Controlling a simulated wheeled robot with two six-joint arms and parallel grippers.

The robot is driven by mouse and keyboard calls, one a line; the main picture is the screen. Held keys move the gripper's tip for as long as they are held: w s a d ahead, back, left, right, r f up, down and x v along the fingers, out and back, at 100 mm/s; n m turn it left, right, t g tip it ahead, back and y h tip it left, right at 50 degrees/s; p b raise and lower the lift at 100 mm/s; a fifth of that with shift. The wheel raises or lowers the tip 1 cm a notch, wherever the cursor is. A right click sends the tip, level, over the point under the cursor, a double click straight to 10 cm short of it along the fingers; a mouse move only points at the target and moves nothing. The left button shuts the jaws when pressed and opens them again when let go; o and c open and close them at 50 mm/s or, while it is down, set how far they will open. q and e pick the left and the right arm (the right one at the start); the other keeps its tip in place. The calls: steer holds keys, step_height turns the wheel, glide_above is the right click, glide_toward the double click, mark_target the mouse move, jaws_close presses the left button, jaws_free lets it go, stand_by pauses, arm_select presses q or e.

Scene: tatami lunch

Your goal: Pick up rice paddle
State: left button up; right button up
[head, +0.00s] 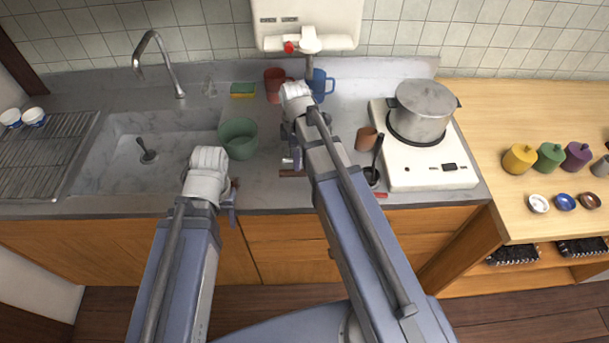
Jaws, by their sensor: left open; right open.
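I cannot clearly make out a rice paddle. A dark upright utensil (377,150) stands in a small black holder (372,177) at the counter's front, right of my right arm; I cannot tell whether it is the paddle. A short brown piece (291,173) lies by my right gripper, mostly hidden, and is also unclear. My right gripper (290,160) is open over the middle of the counter, largely hidden by its own arm. My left gripper (232,195) is open at the counter's front edge, right of the sink, with nothing seen in it.
A red mug (274,82) and blue mug (320,85) stand behind. A brown cup (366,139) is beside the white stove (430,176) with its pot (423,108). Jars (519,158) stand at right.

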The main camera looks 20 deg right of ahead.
steer(key=shift+f, duration=0.15)
steer(key=f+b, duration=0.5)
steer(key=shift+s+a, duration=0.15)
steer(key=shift+s, duration=0.15)
jaws_close()
stand_by(0.3)
